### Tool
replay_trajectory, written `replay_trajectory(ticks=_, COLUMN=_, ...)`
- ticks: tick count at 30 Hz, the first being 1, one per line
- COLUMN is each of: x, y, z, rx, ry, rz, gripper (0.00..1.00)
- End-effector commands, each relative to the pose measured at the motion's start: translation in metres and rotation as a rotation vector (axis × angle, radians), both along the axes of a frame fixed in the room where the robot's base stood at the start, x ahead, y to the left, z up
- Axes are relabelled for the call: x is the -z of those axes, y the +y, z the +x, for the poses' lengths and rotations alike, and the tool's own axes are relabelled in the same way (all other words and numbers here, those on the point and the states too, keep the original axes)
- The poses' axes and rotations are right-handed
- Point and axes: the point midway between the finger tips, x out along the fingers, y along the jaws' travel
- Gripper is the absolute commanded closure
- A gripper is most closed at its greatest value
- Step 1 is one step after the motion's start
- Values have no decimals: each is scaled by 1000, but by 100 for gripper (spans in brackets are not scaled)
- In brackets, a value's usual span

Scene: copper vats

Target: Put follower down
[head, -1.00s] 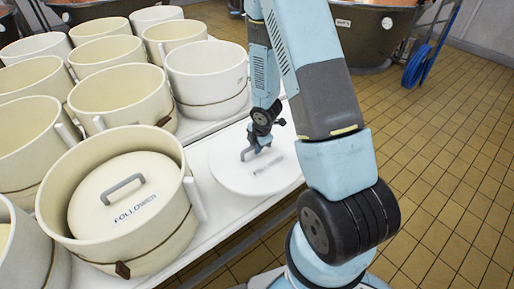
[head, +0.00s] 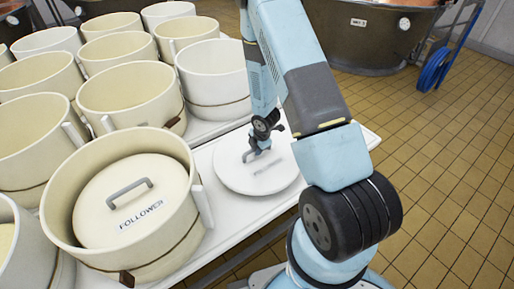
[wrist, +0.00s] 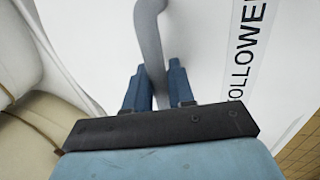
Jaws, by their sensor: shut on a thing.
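A round white follower (head: 281,179) with a grey handle is at the right end of the white table, beside the moulds. My gripper (head: 257,153) is above it and shut on its handle. In the wrist view the blue fingers (wrist: 160,88) close on the grey handle (wrist: 151,40), with the follower's printed label (wrist: 246,50) to the right. The follower looks level and lies at or just over the tabletop; I cannot tell whether it touches. Another follower (head: 105,222), labelled FOLLOWER, sits inside the nearest cream mould (head: 176,262).
Several cream moulds (head: 120,90) stand in rows on the white table (head: 215,245), left of the held follower. The table's right edge is close to it. A copper vat (head: 375,40) and a blue-wheeled trolley (head: 433,70) stand behind on the tiled floor (head: 445,160).

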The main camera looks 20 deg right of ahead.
Motion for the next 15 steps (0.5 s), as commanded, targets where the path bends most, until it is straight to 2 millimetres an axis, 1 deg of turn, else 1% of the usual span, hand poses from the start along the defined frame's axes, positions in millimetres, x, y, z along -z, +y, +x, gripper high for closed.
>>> replay_trajectory(ticks=10, x=30, y=-5, z=2, rx=9, ry=0, rz=0, gripper=100)
replay_trajectory(ticks=15, x=34, y=-6, z=2, rx=10, ry=-3, rz=1, gripper=100)
